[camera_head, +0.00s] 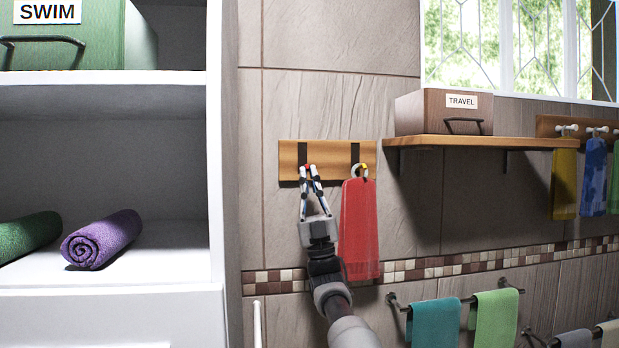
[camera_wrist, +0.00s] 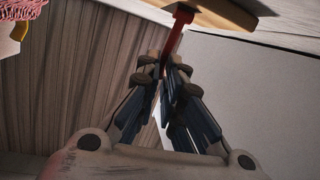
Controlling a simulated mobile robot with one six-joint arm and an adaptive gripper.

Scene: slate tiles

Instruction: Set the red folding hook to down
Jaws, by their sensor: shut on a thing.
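The red folding hook (camera_head: 308,167) is on the left dark plate of a small wooden board (camera_head: 330,174) on the tiled wall. Only a bit of red shows there between my fingertips. My gripper (camera_head: 309,171) reaches up to it from below, shut on the hook. In the wrist view the hook (camera_wrist: 176,34) is a red bar standing out from the wooden board (camera_wrist: 222,14), its end between the fingertips of my gripper (camera_wrist: 164,66). The fingers hide that end, and I cannot tell the hook's exact angle.
A red towel (camera_head: 359,228) hangs from a second hook close right of my gripper. A shelf (camera_head: 480,141) with a TRAVEL box (camera_head: 443,113) juts out further right. A white cabinet (camera_head: 216,180) stands left. The wall just below the board's left side is clear.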

